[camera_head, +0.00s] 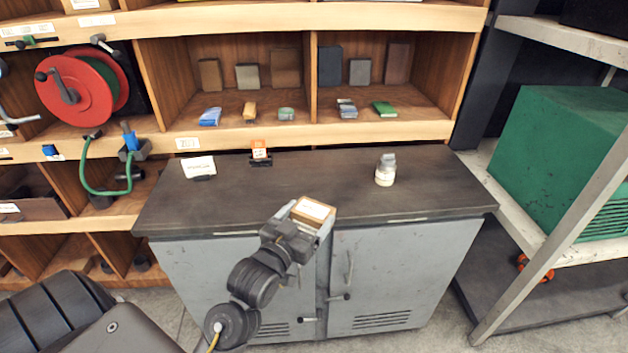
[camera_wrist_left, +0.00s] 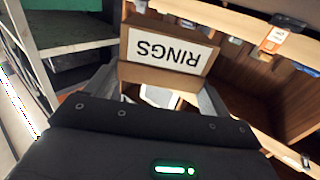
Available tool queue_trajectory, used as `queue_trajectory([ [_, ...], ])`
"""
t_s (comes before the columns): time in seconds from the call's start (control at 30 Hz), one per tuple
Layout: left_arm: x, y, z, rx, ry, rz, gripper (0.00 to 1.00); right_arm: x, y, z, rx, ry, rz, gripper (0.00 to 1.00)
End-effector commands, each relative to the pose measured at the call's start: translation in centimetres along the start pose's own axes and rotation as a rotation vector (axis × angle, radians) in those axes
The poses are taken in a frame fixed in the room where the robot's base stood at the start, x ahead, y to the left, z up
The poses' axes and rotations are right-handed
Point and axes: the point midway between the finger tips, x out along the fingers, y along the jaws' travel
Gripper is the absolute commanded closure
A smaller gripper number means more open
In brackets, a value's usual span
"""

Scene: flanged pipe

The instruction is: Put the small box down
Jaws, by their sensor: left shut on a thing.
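The small box (camera_head: 311,211) is brown cardboard with a white label. In the left wrist view the box (camera_wrist_left: 168,50) shows the word "RINGS", upside down, and sits between the two fingers. My left gripper (camera_head: 306,222) is shut on it and holds it at the front edge of the dark cabinet top (camera_head: 290,177). I cannot tell whether the box touches the top. The box hides part of the front edge. My right gripper is in neither view.
A white bottle (camera_head: 385,172) stands on the right of the top. A white label card (camera_head: 199,167) and an orange tag (camera_head: 260,150) stand at the back left. The middle of the top is clear. A green metal box (camera_head: 560,150) is on the right shelf.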

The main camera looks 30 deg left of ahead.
Motion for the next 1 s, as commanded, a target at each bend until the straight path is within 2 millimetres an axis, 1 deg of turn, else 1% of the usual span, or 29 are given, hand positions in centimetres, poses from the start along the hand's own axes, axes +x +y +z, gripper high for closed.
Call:
queue_trajectory([
  [0.03,0.4,-3.0,0.5,0.014,0.001,-0.024,0.5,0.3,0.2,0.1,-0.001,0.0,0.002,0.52],
  [0.07,0.6,-4.7,0.5,0.016,0.002,-0.037,0.5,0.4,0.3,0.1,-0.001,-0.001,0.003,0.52],
  [0.1,0.8,-7.1,0.5,0.017,0.003,-0.055,0.5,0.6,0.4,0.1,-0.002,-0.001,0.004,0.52],
  [0.17,1.1,-10.6,0.1,0.017,0.005,-0.082,0.5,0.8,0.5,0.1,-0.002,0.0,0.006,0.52],
  [0.2,1.2,-12.9,-0.4,0.017,0.005,-0.1,0.5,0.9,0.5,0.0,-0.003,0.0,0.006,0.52],
  [0.3,1.3,-17.8,-2.0,0.015,0.006,-0.141,0.5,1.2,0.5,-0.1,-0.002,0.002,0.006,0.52],
  [0.4,1.1,-21.4,-3.6,0.011,0.005,-0.174,0.5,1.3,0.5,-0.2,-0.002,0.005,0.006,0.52],
  [0.43,1.1,-22.3,-4.1,0.01,0.004,-0.182,0.5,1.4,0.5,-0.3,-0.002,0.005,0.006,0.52],
  [0.53,0.9,-24.2,-5.2,0.007,0.004,-0.2,0.5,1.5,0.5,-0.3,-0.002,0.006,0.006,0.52],
  [0.6,0.9,-24.9,-5.7,0.004,0.003,-0.206,0.5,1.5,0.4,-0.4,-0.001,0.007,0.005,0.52],
  [0.7,0.8,-25.2,-6.0,0.001,0.003,-0.21,0.5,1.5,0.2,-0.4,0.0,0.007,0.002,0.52],
  [0.77,0.9,-25.2,-5.9,-0.001,0.003,-0.21,0.5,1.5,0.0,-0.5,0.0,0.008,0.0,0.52],
  [0.87,1.6,-24.6,-5.5,-0.006,0.004,-0.21,0.5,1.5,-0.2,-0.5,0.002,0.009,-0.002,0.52],
  [0.97,3.2,-23.2,-4.6,-0.009,0.004,-0.209,0.5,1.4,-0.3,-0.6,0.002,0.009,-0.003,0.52],
  [1.0,4.0,-22.6,-4.1,-0.012,0.004,-0.21,0.5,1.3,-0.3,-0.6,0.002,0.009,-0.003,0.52],
])
